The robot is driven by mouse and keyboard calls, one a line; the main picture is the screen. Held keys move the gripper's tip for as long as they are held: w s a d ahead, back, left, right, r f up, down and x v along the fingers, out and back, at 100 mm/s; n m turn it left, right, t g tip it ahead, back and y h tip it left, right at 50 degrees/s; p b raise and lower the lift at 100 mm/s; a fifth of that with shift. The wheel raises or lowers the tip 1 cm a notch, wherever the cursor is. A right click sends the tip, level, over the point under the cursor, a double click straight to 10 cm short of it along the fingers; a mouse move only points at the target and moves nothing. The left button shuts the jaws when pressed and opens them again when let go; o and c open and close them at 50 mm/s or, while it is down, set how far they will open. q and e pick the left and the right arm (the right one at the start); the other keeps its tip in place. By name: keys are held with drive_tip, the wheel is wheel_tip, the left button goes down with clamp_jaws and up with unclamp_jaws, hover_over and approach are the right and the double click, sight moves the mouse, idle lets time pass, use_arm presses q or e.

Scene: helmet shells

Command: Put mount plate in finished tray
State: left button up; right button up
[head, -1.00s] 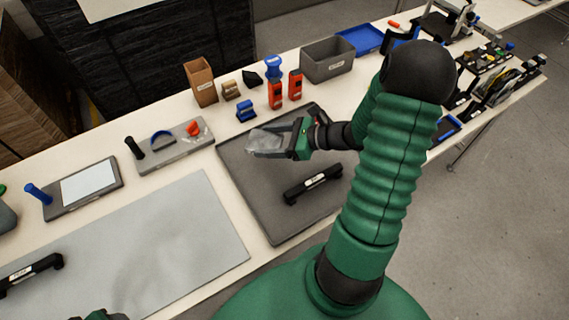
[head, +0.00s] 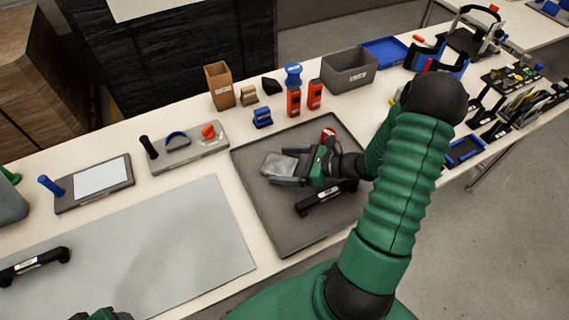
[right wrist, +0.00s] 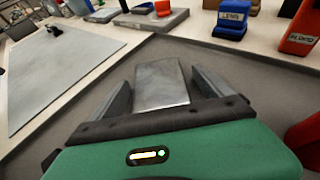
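The mount plate (head: 279,165), a small grey metallic plate, lies on or just above the dark grey tray (head: 256,214). My right gripper (head: 286,171) is low over the tray with its fingers on both sides of the plate. In the right wrist view the plate (right wrist: 160,84) sits between the spread fingers with a gap on each side. I cannot read a label on the tray. Of my left gripper, only a green and black part shows at the bottom edge of the head view; its fingers are hidden.
A black handle (head: 326,198) lies on the tray close beside my right gripper. Orange blocks (head: 294,101), a blue block (head: 262,117) and a grey bin (head: 349,71) stand behind the tray. A light grey mat (head: 150,245) lies to the left, mostly clear.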

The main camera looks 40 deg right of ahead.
use_arm(q)
drive_tip(key=shift+r, duration=0.1)
use_arm(e)
drive_tip(key=shift+r, duration=0.2)
use_arm(q)
drive_tip(key=shift+r+p, duration=0.65)
drive_tip(key=shift+p, duration=0.15)
use_arm(e)
drive_tip(key=v, duration=1.1)
drive_tip(key=shift+s+d+r, duration=0.1)
drive_tip(key=shift+s+d, duration=0.1)
drive_tip(key=shift+s, duration=0.15)
